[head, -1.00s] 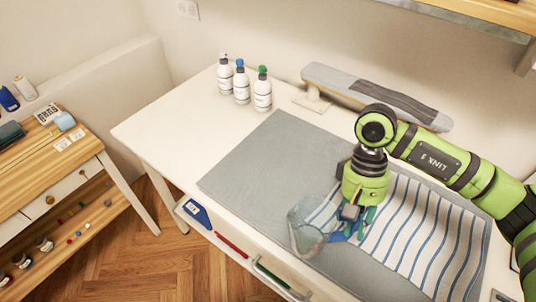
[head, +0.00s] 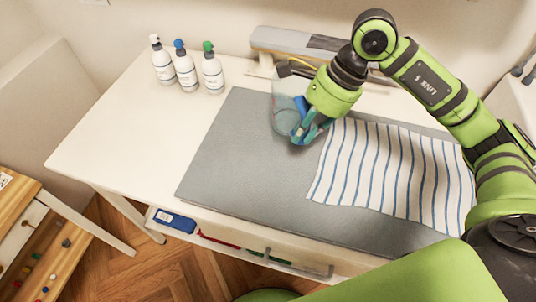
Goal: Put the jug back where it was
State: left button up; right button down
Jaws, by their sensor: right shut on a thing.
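The jug (head: 283,117) is clear and see-through, and it shows in the head view near the back edge of the grey mat. My right gripper (head: 303,130) comes from the right and is shut on the jug at its right side, by what looks like a blue handle. The fingers partly cover that side of the jug. The jug looks about upright. I cannot tell whether its base touches the table or hangs just above it. My left gripper is not in view.
Three white pump bottles (head: 187,70) stand at the back left of the white table (head: 115,125). A grey sleeve board (head: 285,42) lies along the wall behind the jug. A striped cloth (head: 395,170) lies on the grey mat (head: 230,160). The mat's left part is clear.

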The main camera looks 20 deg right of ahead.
jog(key=m, duration=0.2)
jog(key=w+r+m+t, duration=0.1)
jog(key=m, duration=0.1)
jog(key=r+m+t+h, duration=0.1)
jog(key=m, duration=0.1)
jog(key=shift+w+d+r+m, duration=0.2)
jog(key=shift+d+m, duration=0.1)
jog(key=shift+d, duration=0.1)
jog(key=a+f+p, duration=0.1)
jog(key=a+f, duration=0.2)
jog(key=a+f+p, duration=0.2)
jog(key=a+f, duration=0.2)
jog(key=a+f+p, duration=0.2)
jog(key=a+f, duration=0.1)
jog(key=a, duration=0.1)
jog(key=shift+s+f, duration=0.15)
jog(key=shift+s, duration=0.2)
jog(key=shift+f, duration=0.2)
jog(key=shift+a, duration=0.1)
jog(key=shift+f, duration=0.1)
